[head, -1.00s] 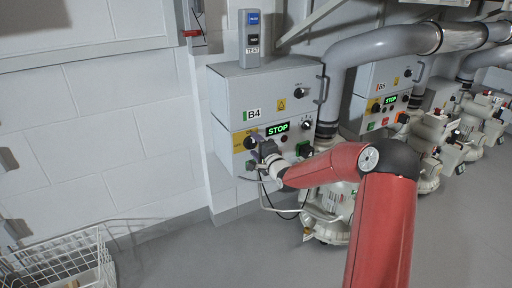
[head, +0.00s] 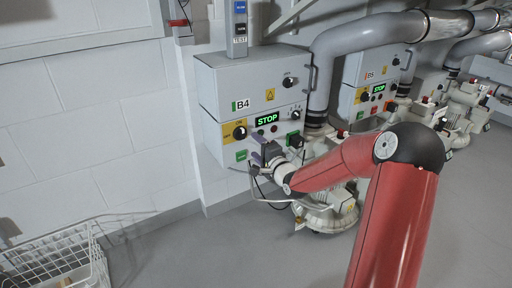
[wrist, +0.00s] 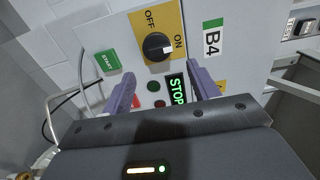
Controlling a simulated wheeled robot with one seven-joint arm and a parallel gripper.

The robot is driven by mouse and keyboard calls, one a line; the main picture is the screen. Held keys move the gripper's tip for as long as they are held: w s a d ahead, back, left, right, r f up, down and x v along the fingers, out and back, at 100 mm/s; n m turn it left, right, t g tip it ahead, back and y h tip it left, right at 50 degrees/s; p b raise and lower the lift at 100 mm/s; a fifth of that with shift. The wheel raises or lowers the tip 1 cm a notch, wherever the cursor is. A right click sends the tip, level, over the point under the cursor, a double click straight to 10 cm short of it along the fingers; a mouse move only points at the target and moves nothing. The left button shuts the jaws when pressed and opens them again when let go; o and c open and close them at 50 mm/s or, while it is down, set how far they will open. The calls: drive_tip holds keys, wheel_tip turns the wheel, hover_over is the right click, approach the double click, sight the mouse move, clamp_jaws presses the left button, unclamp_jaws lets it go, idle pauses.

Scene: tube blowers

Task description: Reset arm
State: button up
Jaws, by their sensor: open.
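My gripper (head: 258,148) is open and empty in front of the lower part of the B4 control box (head: 252,95). In the wrist view, its two purple fingers (wrist: 163,76) stand wide apart with nothing between them. The black rotary knob (head: 240,132) on the yellow plate is clear of the fingers. In the wrist view, the knob (wrist: 158,46) has its white mark toward ON. The green STOP display (head: 267,119) is lit and is partly covered by a finger in the wrist view (wrist: 176,89). The green START button (wrist: 107,62) shows beside the knob.
A B5 box (head: 371,90) and several blowers with grey pipes (head: 375,38) stand to the right. A blower (head: 328,218) sits below my forearm. A white wire basket (head: 55,255) is at the lower left. The floor between basket and blower is open.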

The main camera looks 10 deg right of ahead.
drive_tip(key=s+a+r+n+g+h, duration=0.1)
drive_tip(key=s+n+g, duration=0.3)
drive_tip(key=s, duration=0.9)
drive_tip(key=s+a+r+n+g+h, duration=0.1)
drive_tip(key=s+n, duration=0.4)
drive_tip(key=s, duration=0.9)
drive_tip(key=s+a+r+n+g+h, duration=0.1)
drive_tip(key=s+r+n+g+h, duration=0.2)
drive_tip(key=s, duration=1.1)
wheel_tip(320, 180, up, 2)
drive_tip(key=n+g, duration=0.2)
drive_tip(key=g, duration=0.1)
drive_tip(key=shift+n+g+h, duration=0.3)
